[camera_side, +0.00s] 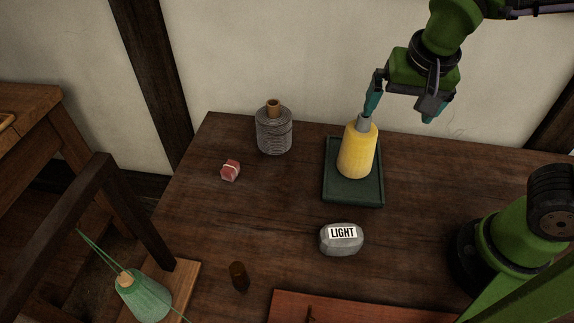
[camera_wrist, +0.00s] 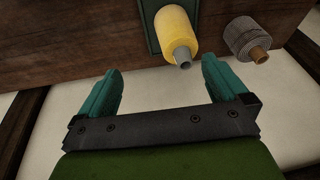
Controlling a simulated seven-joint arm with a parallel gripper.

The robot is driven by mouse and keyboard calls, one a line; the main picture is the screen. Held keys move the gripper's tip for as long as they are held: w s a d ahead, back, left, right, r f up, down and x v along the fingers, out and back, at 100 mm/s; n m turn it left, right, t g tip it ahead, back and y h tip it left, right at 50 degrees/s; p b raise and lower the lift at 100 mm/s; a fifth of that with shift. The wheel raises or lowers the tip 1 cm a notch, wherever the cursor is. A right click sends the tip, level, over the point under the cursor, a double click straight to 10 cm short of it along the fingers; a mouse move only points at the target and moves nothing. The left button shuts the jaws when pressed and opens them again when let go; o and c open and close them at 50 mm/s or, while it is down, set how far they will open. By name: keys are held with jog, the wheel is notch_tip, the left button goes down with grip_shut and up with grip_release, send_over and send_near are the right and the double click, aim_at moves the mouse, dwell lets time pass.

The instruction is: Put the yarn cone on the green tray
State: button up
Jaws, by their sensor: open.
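The yellow yarn cone (camera_side: 356,152) stands upright on the dark green tray (camera_side: 371,195), its grey tip pointing up. In the wrist view the cone (camera_wrist: 174,30) shows beyond the fingertips, with a strip of the tray (camera_wrist: 148,28) beside it. My gripper (camera_side: 401,112) is open and empty, with teal fingers spread, above and to the right of the cone in the side view. The fingers (camera_wrist: 161,66) appear apart from the cone.
A grey wound spool (camera_side: 274,133) stands left of the tray. A small red block (camera_side: 230,171), a grey stone labelled LIGHT (camera_side: 341,240) and a brown peg (camera_side: 239,277) are on the table. A green cone (camera_side: 146,297) sits at lower left. A wall stands behind.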

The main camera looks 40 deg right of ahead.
jog(key=shift+s+d+r+n+t+y, duration=0.8)
jog(key=shift+n+t+y, duration=0.1)
jog(key=shift+n+t, duration=0.2)
jog(key=shift+s+d+r+n+t+y, duration=0.7)
jog(key=shift+s+r+n+t+y, duration=0.15)
jog(key=shift+n+t, duration=0.2)
